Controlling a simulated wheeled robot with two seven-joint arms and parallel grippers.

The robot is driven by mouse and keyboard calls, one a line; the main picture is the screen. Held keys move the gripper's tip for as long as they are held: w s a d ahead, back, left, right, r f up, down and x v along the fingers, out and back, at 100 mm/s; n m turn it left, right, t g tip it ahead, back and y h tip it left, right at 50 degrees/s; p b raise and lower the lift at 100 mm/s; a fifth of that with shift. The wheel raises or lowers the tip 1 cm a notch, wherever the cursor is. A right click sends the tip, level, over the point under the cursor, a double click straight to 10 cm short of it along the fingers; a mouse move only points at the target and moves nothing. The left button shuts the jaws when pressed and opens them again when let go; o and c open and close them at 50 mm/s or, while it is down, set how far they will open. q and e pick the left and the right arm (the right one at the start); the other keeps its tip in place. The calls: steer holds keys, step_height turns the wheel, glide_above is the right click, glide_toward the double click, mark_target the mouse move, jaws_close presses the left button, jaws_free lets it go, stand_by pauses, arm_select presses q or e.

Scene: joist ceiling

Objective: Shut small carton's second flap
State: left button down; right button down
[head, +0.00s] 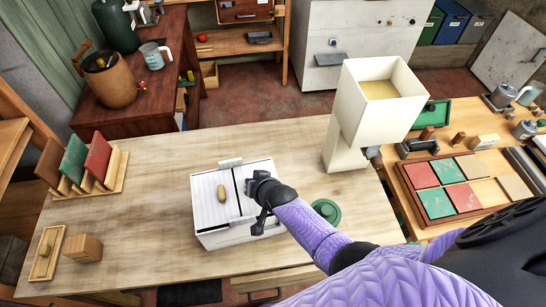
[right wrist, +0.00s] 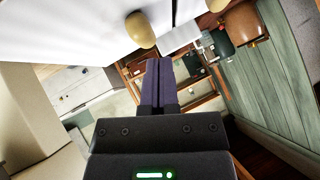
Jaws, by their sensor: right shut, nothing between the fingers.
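The small white carton (head: 212,213) stands on the wooden table. Its left flap (head: 207,205) lies flat across the top, with a tan oval piece (head: 221,193) on it. The right flap (head: 246,172) looks about level beside it, with a dark gap line between them; my gripper covers part of it, so I cannot tell if it is fully down. My right gripper (head: 252,187) is shut and empty, over or against the right flap. In the right wrist view its closed fingers (right wrist: 160,65) point toward the white carton top, near the tan piece (right wrist: 140,29). My left gripper is out of view.
A white hopper-like stand (head: 345,140) rises at the table's back right. A green round lid (head: 327,210) lies right of the carton, close to my right arm. A rack of coloured panels (head: 90,165) and a wooden block (head: 86,248) are at left. The table between them and the carton is clear.

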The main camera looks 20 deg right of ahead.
step_height(320, 180, up, 5)
steer(key=p, duration=0.4)
steer(key=shift+w, duration=0.1)
steer(key=s+a+r+p, duration=0.1)
steer(key=s+r+p, duration=0.4)
steer(key=s+r, duration=0.2)
steer(key=s+f+n+g+b, duration=0.1)
steer(key=s+f+b, duration=0.4)
steer(key=f, duration=0.5)
steer(key=s+d+f+n+g+b, duration=0.1)
steer(key=s+f+b, duration=0.4)
steer(key=f, duration=0.6)
steer(key=s+d+f+n+g+h+b, duration=0.1)
steer(key=s+f+g+b, duration=0.2)
steer(key=s+f+b, duration=0.3)
step_height(320, 180, down, 5)
steer(key=shift+d+f+n+b, duration=0.15)
steer(key=shift+n+b, duration=0.15)
steer(key=shift+b, duration=0.5)
steer(key=s+d+f+n+g+h+b, duration=0.1)
steer(key=s+d+f+n+g+b, duration=0.2)
steer(key=s+f+b, duration=0.7)
steer(key=s+d+f+g, duration=0.1)
steer(key=s+f, duration=0.3)
steer(key=s, duration=0.2)
steer(key=shift+s+d+f, duration=0.15)
steer(key=shift+s+f, duration=0.05)
steer(key=shift+s, duration=0.1)
